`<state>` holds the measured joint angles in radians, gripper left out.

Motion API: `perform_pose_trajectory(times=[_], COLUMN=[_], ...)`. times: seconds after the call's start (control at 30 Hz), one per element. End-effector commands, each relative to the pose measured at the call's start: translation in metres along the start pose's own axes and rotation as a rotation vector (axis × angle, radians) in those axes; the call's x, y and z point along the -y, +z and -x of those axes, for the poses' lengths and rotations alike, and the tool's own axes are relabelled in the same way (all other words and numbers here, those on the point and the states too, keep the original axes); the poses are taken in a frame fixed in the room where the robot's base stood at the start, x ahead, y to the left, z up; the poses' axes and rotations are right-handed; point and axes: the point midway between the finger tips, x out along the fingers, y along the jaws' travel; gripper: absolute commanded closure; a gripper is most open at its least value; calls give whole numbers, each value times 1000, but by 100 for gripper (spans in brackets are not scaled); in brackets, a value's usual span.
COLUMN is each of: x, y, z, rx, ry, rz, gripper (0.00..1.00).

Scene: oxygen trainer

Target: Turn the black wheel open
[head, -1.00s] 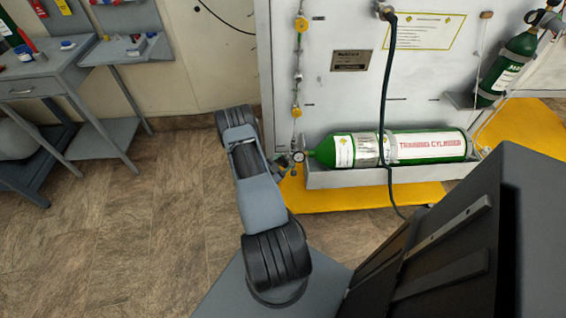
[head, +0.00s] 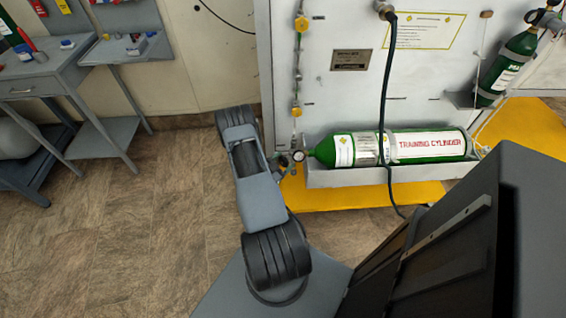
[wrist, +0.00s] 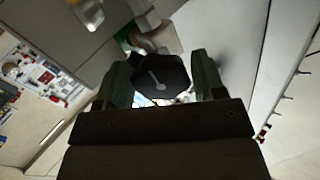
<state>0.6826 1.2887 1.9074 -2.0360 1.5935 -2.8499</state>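The black wheel (wrist: 161,78) shows in the wrist view as a dark, many-sided knob with a pale pointer-like mark on its face. My gripper (wrist: 162,75) has one finger on each side of it. In the head view the wheel and my gripper are hidden behind my arm, near the valve end of the green training cylinder (head: 365,149).
A round gauge (head: 298,156) sits at the cylinder's left end. A dark hose (head: 384,100) hangs in front of the white panel (head: 345,25). A second green cylinder (head: 506,68) leans at the right. A grey workbench (head: 40,85) stands left, with clear floor between.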

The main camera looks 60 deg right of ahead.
Motion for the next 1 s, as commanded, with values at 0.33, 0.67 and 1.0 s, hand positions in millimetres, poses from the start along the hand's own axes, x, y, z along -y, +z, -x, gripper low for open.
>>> perform_pose_trajectory(times=[0.33,0.67,1.0], x=[0,2,2], y=[0,-1,0], z=[0,33,101], rx=[-1,0,0], ry=[0,-6,-6], rz=[-3,-1,-2], gripper=[21,21,21])
